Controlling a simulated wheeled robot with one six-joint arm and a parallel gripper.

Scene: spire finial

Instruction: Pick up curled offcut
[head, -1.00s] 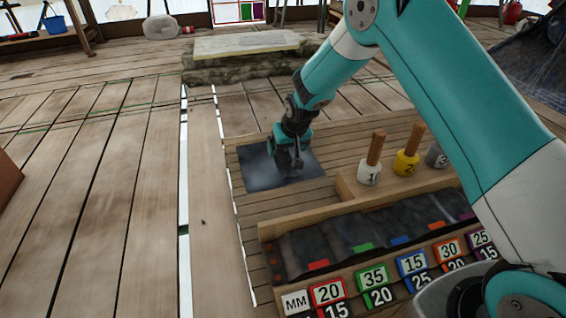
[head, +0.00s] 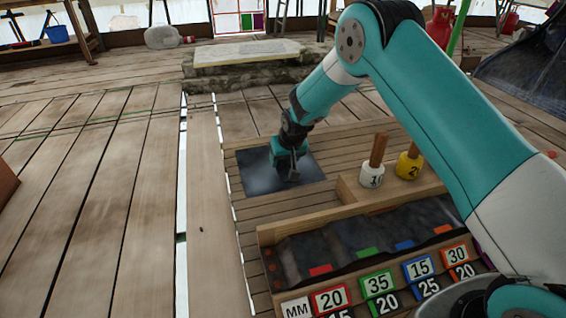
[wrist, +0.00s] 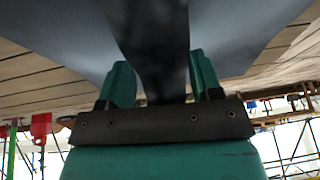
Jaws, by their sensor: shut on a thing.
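My gripper (head: 293,174) is low over a dark grey square sheet (head: 258,181) on the planks, in the head view. In the wrist view, the two teal fingers of my gripper (wrist: 165,82) stand either side of a dark, curved strip, which I take to be the curled offcut (wrist: 155,45). The gripper is shut on it. The strip widens away from the fingers, with the paler grey sheet (wrist: 72,38) behind it. In the head view the offcut is too small and dark to tell from the gripper. I cannot tell whether it touches the sheet.
A wooden rack with a front rail (head: 300,229) and numbered coloured tags (head: 378,282) stands nearer me. Wooden-handled pots, white (head: 372,176) and yellow (head: 408,167), stand right of the sheet. A stone slab (head: 246,52) lies behind. Planks at left are clear.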

